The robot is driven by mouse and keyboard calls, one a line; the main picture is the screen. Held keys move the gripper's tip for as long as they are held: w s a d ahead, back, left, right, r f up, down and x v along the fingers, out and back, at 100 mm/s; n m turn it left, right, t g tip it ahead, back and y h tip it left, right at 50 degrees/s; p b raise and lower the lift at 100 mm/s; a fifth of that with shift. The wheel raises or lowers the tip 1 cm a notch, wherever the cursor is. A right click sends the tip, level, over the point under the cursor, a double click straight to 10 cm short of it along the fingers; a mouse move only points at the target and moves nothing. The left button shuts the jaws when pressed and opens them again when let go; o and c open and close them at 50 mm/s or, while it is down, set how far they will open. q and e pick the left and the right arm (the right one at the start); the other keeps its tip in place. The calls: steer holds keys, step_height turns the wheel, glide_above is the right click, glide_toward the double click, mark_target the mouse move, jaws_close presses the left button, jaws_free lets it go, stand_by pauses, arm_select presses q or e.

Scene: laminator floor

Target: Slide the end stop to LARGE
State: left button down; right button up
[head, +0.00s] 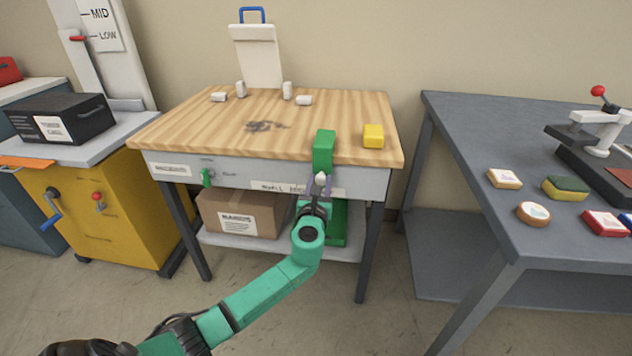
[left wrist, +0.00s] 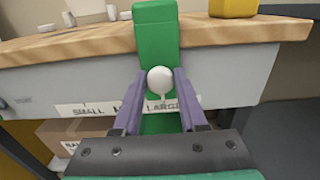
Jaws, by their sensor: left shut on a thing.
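The end stop (head: 324,150) is a green upright block at the front edge of the wooden-topped table, toward its right end. It also shows in the left wrist view (left wrist: 157,45), with a white round knob (left wrist: 160,80) on its front. My left gripper (head: 318,184) is shut on this knob from the front, a purple finger on each side. A white label strip (left wrist: 88,109) below reads SMALL, a partly hidden middle word, and LARGE. In the left wrist view the knob appears above LARGE. My right gripper is not in view.
A yellow block (head: 373,135) sits right of the stop on the wooden tabletop (head: 200,125). A small green lever (head: 207,177) is on the table's front panel. A cardboard box (head: 240,212) stands on the shelf below. A grey table (head: 480,200) stands at right.

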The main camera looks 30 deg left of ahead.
arm_select(q)
steer(key=shift+d, duration=0.25)
steer(key=c, duration=0.5)
jaws_free()
steer(key=shift+w+d, duration=0.1)
steer(key=shift+s, duration=0.35)
steer(key=p+v, duration=0.1)
steer(key=v, duration=1.3)
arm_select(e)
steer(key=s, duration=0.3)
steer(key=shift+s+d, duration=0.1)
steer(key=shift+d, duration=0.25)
